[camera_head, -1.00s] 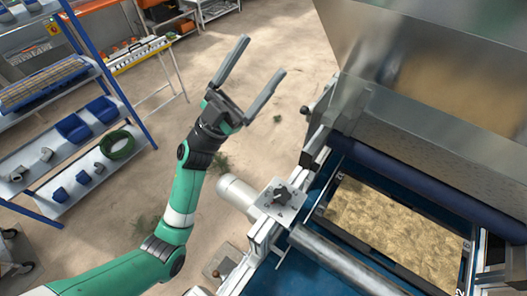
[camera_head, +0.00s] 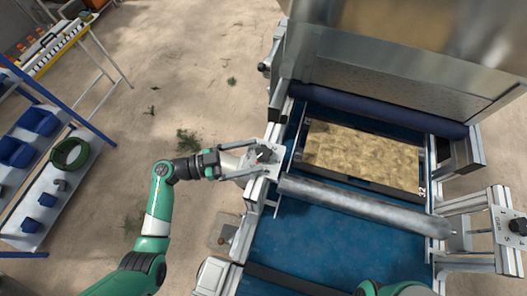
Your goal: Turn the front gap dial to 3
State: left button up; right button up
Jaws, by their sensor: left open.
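A dark dial knob (camera_head: 264,154) sits on a pale plate at the left side of the conveyor machine. A second dark knob (camera_head: 517,227) with markings too small to read is on a plate at the right edge. I cannot tell which of them is the front gap dial, nor their settings. My left gripper (camera_head: 236,161) is open, just left of the left knob, pointing right toward it. Its fingers are hard to make out against the pale parts, so contact is unclear. My right gripper is out of view.
A soil-filled tray (camera_head: 427,190) lies on the blue belt (camera_head: 300,243), behind a metal roller (camera_head: 362,207). A metal hopper (camera_head: 400,87) stands at the back. A shelf with blue bins (camera_head: 40,121) is at the left, with open floor between.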

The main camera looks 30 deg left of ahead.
aim_at(264, 153)
pick_arm(q)
jog(key=x, duration=0.4)
jog(key=c, duration=1.4)
jog(key=shift+o, duration=0.2)
jog(key=shift+r+n+p, duration=0.15)
jog(key=shift+n+p, duration=0.15)
jog(key=shift+p, duration=0.25)
jog(key=n+t+y+p, duration=0.3)
jog(key=y+p, duration=0.1)
jog(key=p, duration=0.1)
jog(key=shift+d+r+t+p, duration=0.1)
jog(key=shift+d+t+p, duration=0.05)
jog(key=shift+t+p, duration=0.2)
jog(key=shift+f+n+t+y+p, duration=0.25)
jog(key=shift+n+t+y, duration=0.5)
jog(key=shift+y, duration=0.45)
jog(key=shift+f+n+y+b, duration=0.1)
jog(key=shift+n+y+b, duration=0.25)
jog(key=shift+n+y, duration=0.45)
jog(key=shift+n+t+y+b, duration=0.5)
jog(key=shift+n+y+b, duration=0.15)
jog(key=shift+y, duration=0.65)
